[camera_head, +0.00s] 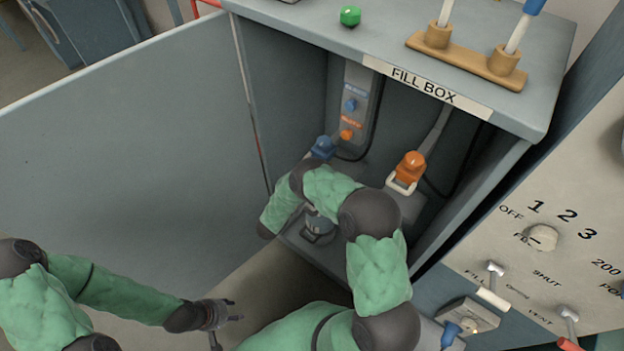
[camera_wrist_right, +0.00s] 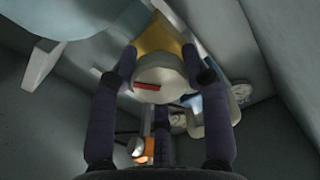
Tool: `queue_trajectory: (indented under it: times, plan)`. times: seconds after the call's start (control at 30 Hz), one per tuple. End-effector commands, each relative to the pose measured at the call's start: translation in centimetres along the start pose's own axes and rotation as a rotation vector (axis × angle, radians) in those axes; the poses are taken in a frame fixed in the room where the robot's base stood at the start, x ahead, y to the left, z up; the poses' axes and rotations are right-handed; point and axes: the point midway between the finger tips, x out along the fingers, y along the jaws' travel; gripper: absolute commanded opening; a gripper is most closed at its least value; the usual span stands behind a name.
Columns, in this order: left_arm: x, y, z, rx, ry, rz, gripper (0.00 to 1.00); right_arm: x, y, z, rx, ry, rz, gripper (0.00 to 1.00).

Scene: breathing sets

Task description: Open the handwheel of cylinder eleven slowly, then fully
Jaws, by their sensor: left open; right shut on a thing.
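In the right wrist view my right gripper (camera_wrist_right: 159,60) has its two dark fingers closed around a pale round knob (camera_wrist_right: 158,72) with a red bar on its face. A yellow piece (camera_wrist_right: 160,38) lies behind it. I cannot read a number, so I cannot tell whether this is the handwheel of cylinder eleven. In the head view my right arm reaches into the fill box (camera_head: 440,92) and hides its fingers and what they hold. My left gripper (camera_head: 222,322) is open and empty, low in front of the box.
A blue fitting (camera_head: 322,147) and an orange fitting (camera_head: 411,164) stand inside the box. The open grey door (camera_head: 120,150) fills the left. A control panel (camera_head: 540,270) with a dial and toggles stands right. A wooden rack (camera_head: 465,62) and green button (camera_head: 350,15) sit on top.

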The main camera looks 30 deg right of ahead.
Motion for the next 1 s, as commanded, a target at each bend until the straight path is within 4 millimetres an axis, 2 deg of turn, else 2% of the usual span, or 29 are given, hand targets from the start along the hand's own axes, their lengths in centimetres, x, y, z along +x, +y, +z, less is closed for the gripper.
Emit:
queue_trajectory:
  times: [1.0]
  plan:
    - [-1.4,0.5,0.1,0.0,0.0,0.0,0.45,0.0,0.1,0.1,-0.967,-0.003,-0.003,0.14]
